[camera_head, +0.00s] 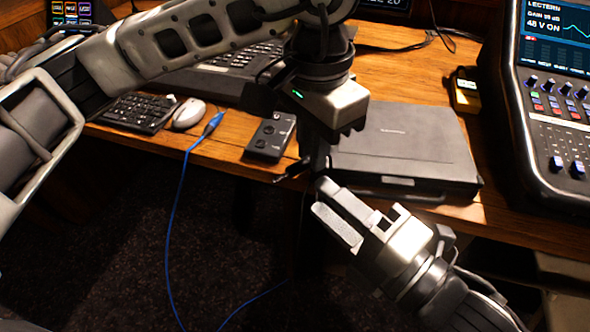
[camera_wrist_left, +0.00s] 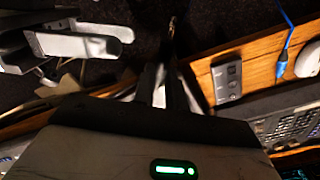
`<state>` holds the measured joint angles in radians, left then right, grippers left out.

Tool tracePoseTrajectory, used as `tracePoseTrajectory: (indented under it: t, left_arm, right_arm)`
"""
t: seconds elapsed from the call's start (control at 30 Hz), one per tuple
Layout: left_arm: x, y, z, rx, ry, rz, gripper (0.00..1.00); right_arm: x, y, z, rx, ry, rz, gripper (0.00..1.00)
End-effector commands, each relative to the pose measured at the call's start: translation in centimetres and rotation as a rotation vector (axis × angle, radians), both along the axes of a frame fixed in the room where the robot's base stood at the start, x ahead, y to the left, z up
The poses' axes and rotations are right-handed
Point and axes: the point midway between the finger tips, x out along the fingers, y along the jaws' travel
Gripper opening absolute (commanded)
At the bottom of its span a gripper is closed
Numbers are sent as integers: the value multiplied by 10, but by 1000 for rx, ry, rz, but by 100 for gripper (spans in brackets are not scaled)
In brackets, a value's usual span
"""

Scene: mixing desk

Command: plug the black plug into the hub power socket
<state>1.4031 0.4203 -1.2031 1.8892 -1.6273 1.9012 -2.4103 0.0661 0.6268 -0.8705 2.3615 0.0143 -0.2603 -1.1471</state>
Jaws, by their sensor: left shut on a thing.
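My left gripper (camera_head: 316,168) is shut, pointing down at the desk's front edge, between a small black box and a black laptop-like case. In the left wrist view its fingers (camera_wrist_left: 162,88) close on a dark slim thing with a small brassy tip (camera_wrist_left: 172,24), which looks like the black plug. In the head view the plug is mostly hidden by the gripper. The black box with round buttons (camera_head: 270,137) may be the hub; no power socket can be made out on it. My right gripper (camera_head: 321,196) is below and right of the left one; its finger gap is unclear.
The black case (camera_head: 405,145) lies right of my left gripper. A blue cable (camera_head: 178,215) hangs over the desk edge, near a mouse (camera_head: 188,113) and keyboard (camera_head: 137,112). A mixing console (camera_head: 560,110) stands at the right. The floor in front is dark.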

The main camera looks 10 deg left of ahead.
Motion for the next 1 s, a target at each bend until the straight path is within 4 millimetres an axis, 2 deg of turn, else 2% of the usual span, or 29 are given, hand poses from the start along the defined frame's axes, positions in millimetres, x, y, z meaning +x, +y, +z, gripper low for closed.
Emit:
tracePoseTrajectory:
  t: [0.2, 0.4, 0.6, 0.83, 0.87, 0.97, 1.0]
  left_arm:
    - [0, 0, 0, 0, 0, 0, 0]
    - [0, 0, 0, 0, 0, 0, 0]
    - [0, 0, 0, 0, 0, 0, 0]
    - [0, 0, 0, 0, 0, 0, 0]
    - [0, 0, 0, 0, 0, 0, 0]
    - [0, 0, 0, 0, 0, 0, 0]
    - [0, 0, 0, -1, -1, 0, 0]
  right_arm:
    - [24, 36, 4, 4, 0, 0, 38]
    - [38, 57, 4, 1, 2, 0, 38]
    - [43, 65, 5, 0, 2, 1, 38]
    - [43, 65, 4, 0, 2, 0, 38]
    - [43, 65, 4, 0, 2, 0, 33]
    - [43, 65, 4, -1, 3, 0, 5]
    - [43, 65, 4, -1, 3, 0, 0]
